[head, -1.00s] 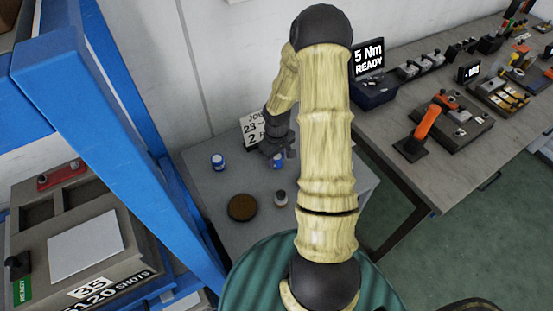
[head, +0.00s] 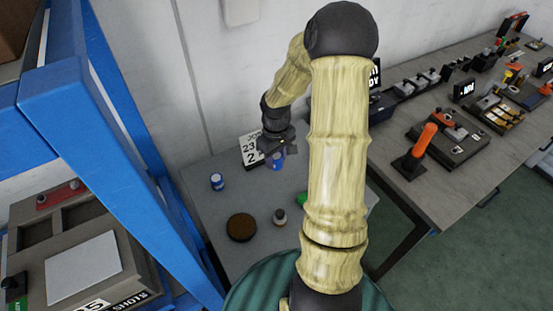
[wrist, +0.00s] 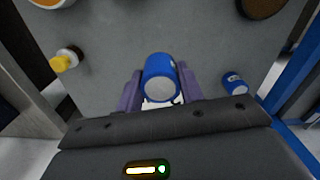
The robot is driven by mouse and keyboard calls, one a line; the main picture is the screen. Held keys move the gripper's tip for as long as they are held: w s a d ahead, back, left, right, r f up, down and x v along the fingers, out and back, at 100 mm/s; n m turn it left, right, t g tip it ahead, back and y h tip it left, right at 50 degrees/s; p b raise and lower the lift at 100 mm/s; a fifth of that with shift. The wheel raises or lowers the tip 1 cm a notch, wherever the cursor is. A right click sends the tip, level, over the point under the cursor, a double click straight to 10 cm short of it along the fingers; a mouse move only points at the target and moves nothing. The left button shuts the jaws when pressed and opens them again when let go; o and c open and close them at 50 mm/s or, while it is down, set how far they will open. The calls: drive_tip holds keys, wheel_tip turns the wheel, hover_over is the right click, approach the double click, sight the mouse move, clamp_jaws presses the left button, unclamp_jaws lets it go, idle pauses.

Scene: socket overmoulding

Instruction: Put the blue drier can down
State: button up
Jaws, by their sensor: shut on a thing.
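My gripper (head: 277,151) is shut on a blue can (wrist: 160,72), its fingers on either side of it. The held can also shows in the head view (head: 277,163), below the fingers and in front of the white job sign. It appears to be held above the grey table (head: 205,215); the exact gap cannot be told. A second blue can (head: 217,181) with a pale top stands on the table to the left. It also shows at the right in the wrist view (wrist: 234,84).
A round brown disc (head: 241,228) and a small dark-topped bottle (head: 280,217) are on the table's near part. The job sign (head: 250,148) stands at the back. A blue frame (head: 120,170) borders the left. Bare table lies between the second can and the bottle.

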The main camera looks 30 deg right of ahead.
drive_tip(key=shift+a, duration=0.1)
drive_tip(key=shift+w+a, duration=0.15)
drive_tip(key=shift+a, duration=0.05)
drive_tip(key=a+f+p, duration=0.1)
drive_tip(key=a, duration=0.3)
drive_tip(key=w+a+f+m+p, duration=0.1)
drive_tip(key=a+f+p, duration=0.1)
drive_tip(key=a, duration=0.2)
drive_tip(key=w+a+f+m+p, duration=0.1)
drive_tip(key=a+p, duration=0.1)
drive_tip(key=a, duration=0.2)
drive_tip(key=shift+w+a+f, duration=0.1)
drive_tip(key=shift+a+f, duration=0.05)
drive_tip(key=shift+a, duration=0.1)
drive_tip(key=shift+a+f+m, duration=0.2)
drive_tip(key=shift+a+m, duration=0.1)
